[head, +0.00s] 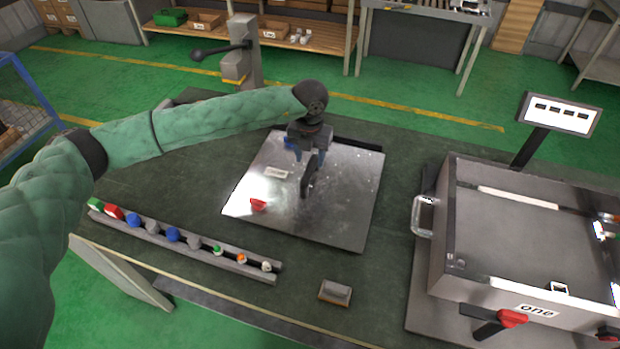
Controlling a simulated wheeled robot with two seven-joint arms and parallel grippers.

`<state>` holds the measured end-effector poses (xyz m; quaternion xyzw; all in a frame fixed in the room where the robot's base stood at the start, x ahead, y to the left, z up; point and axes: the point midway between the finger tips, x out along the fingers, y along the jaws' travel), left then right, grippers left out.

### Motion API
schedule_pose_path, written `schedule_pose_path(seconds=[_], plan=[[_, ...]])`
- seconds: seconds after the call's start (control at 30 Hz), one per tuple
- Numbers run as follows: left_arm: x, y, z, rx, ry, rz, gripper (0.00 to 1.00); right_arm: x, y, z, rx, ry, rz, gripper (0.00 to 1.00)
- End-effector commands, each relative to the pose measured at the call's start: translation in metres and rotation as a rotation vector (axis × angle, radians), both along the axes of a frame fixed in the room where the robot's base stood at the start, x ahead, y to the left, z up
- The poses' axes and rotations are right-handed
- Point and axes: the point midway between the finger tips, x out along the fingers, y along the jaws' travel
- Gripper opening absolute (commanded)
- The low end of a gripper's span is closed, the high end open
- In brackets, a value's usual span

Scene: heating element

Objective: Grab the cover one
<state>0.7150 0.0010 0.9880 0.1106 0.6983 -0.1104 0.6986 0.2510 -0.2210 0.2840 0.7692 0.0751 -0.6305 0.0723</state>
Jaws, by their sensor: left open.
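A steel box (452,235) with a label reading "one" (538,310) stands at the right of the table. It has a shallow, tray-like top and a bright bar handle (422,215) on its left side. I cannot tell for sure which part is the cover. My left gripper (303,168) is open and empty over the shiny metal plate (345,215) in the middle of the table, well left of the box. Its fingers point down; the height above the plate is hard to tell. My right gripper is out of view.
A red piece (258,204) and a small label (276,174) are on the plate. A rail (190,249) with several coloured knobs lies at front left. A small block (335,292) sits near the front edge. Red-handled clamps (512,318) stick out before the box; a sign (560,113) stands behind.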

Motion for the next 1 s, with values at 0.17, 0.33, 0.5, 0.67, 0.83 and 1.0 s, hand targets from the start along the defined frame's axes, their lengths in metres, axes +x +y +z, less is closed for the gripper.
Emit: schedule_pose_path(seconds=[0.17,0.33,0.5,0.67,0.83,1.0], plan=[[-0.001,0.0,-0.013,0.0,0.002,0.0,0.48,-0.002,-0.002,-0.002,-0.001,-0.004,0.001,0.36],[-0.001,0.0,-0.039,0.0,0.001,0.001,0.48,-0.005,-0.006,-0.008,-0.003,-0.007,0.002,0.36],[0.0,0.0,-0.051,0.0,0.0,0.0,0.48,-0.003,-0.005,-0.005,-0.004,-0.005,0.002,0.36],[0.0,0.0,-0.051,-0.001,0.0,0.0,0.48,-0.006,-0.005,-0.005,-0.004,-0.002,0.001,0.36],[-0.001,0.0,-0.051,-0.001,0.0,0.0,0.18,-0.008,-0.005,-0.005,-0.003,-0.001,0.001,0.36],[-0.001,0.0,-0.051,-0.001,0.0,0.0,0.0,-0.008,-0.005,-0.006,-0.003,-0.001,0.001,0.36]])
